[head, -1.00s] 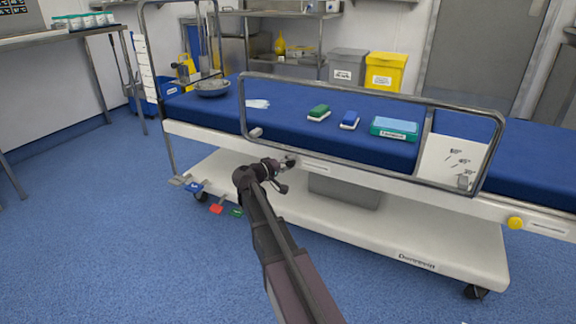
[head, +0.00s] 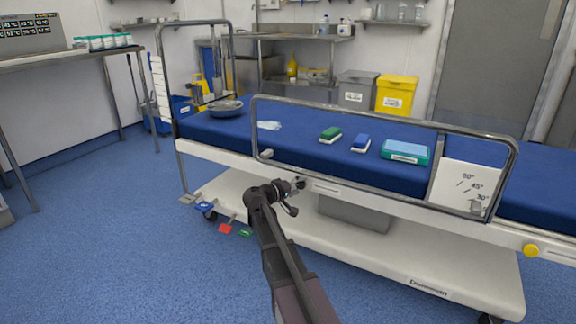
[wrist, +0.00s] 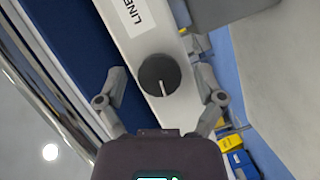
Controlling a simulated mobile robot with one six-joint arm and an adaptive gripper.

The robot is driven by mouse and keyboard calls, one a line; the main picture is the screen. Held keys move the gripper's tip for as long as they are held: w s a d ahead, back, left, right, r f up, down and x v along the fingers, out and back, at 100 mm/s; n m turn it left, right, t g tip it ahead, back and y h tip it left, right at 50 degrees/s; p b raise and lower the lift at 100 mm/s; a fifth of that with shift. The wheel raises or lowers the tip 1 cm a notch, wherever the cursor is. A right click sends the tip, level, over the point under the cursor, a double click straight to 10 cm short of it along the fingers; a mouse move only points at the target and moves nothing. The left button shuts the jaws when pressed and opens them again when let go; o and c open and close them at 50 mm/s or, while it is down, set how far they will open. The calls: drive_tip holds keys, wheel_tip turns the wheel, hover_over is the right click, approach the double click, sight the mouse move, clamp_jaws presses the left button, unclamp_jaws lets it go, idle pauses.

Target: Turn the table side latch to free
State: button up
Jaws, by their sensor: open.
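A round dark knob (wrist: 158,76) with a light pointer line sits on the pale side face of the operating table (wrist: 120,48), beside a white label partly reading "LINE". My gripper (wrist: 160,73) is open, with one finger on each side of the knob in the wrist view. A gap shows between each finger and the knob, and I cannot tell how far the fingertips are from the table face. In the head view my gripper (head: 293,188) is at the table's side, left of the white label (head: 325,188), and largely hides the knob.
A metal side rail (head: 380,110) rises above the blue mattress (head: 290,145). Green and blue brushes (head: 330,134), a teal box (head: 405,151) and a metal bowl (head: 225,108) lie on top. Coloured pedals (head: 225,228) are low at left. The blue floor in front is open.

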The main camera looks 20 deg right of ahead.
drive_tip(key=shift+r+m+y+p, duration=0.15)
drive_tip(key=shift+m+y+p, duration=0.35)
drive_tip(key=shift+m+p, duration=0.6)
drive_tip(key=m+t+y+p, duration=0.1)
drive_tip(key=m, duration=0.2)
drive_tip(key=shift+s+y, duration=0.1)
drive_tip(key=shift+y, duration=0.3)
drive_tip(key=m+t+y+p, duration=0.1)
drive_tip(key=m, duration=0.2)
drive_tip(key=shift+d+t+y, duration=0.1)
drive_tip(key=shift+t+y, duration=0.2)
drive_tip(key=shift+t, duration=0.1)
drive_tip(key=m+t+y, duration=0.1)
drive_tip(key=m, duration=0.2)
drive_tip(key=shift+s+t, duration=0.1)
drive_tip(key=shift+t, duration=0.2)
drive_tip(key=p+v, duration=0.6)
drive_tip(key=v, duration=0.8)
drive_tip(key=s+a+r+n+g+y+p, duration=0.2)
drive_tip(key=s+r+p, duration=0.2)
drive_tip(key=r+p, duration=0.4)
drive_tip(key=s+a+r+n+g+y+p, duration=0.1)
drive_tip(key=s+r+n+g+y+p, duration=0.1)
drive_tip(key=r+p, duration=0.7)
drive_tip(key=s+g+p, duration=0.1)
drive_tip(key=s+p, duration=0.1)
drive_tip(key=p, duration=0.6)
drive_tip(key=shift+a+r, duration=0.25)
drive_tip(key=shift+a, duration=0.1)
